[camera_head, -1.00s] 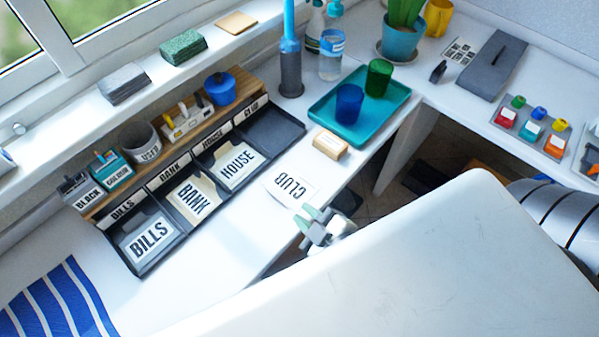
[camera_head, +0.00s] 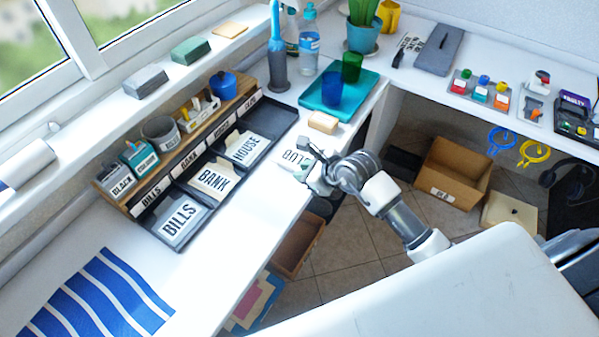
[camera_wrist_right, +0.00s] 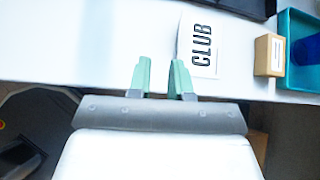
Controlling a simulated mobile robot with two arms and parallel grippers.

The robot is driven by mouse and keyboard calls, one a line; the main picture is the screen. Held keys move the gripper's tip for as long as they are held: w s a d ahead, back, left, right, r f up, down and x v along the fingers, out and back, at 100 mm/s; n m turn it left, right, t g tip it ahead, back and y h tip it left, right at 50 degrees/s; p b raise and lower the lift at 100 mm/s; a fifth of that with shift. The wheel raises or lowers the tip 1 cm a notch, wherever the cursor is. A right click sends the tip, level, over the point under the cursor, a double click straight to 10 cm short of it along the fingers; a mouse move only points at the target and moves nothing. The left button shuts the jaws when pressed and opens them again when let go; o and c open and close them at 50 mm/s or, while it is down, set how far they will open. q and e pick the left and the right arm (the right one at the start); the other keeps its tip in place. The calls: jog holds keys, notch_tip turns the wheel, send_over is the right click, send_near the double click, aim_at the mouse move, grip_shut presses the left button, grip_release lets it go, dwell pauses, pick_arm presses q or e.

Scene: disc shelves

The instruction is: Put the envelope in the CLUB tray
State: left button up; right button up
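The envelope (camera_head: 293,157), white and marked CLUB, lies flat on the white counter near its front edge; it also shows in the right wrist view (camera_wrist_right: 203,45). The CLUB tray (camera_head: 272,118) is the rightmost dark compartment of the black sorter, and it looks empty. My right gripper (camera_head: 318,174) is at the counter's front edge, beside the envelope. In the right wrist view its green fingers (camera_wrist_right: 161,78) are apart with nothing between them; the right finger overlaps the envelope's near left corner in the picture. My left gripper is not in view.
Envelopes marked BILLS (camera_head: 181,220), BANK (camera_head: 213,181) and HOUSE (camera_head: 246,147) fill the other compartments. A small wooden block (camera_head: 323,122) and a teal tray (camera_head: 350,106) with two cups stand right of the CLUB compartment. Counter left of the envelope is clear.

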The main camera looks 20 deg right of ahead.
aim_at(295, 157)
jog(key=shift+w+d+f+h, duration=0.1)
jog(key=shift+w+d+h, duration=0.05)
jog(key=shift+d+h, duration=0.3)
jog(key=shift+w+d+h, duration=0.15)
jog(key=shift+d+h, duration=0.1)
jog(key=shift+d, duration=0.3)
jog(key=x, duration=0.5)
jog(key=shift+w+d, duration=0.1)
jog(key=shift+d, duration=0.05)
jog(key=shift+w+r+x, duration=0.1)
jog(key=shift+r+x, duration=0.05)
jog(key=shift+x, duration=0.8)
jog(key=shift+w+r+x, duration=0.1)
jog(key=shift+x, duration=0.8)
jog(key=shift+w+r+x, duration=0.1)
jog(key=shift+r+x, duration=0.05)
jog(key=shift+x, duration=0.8)
grip_shut()
jog(key=shift+s, duration=0.1)
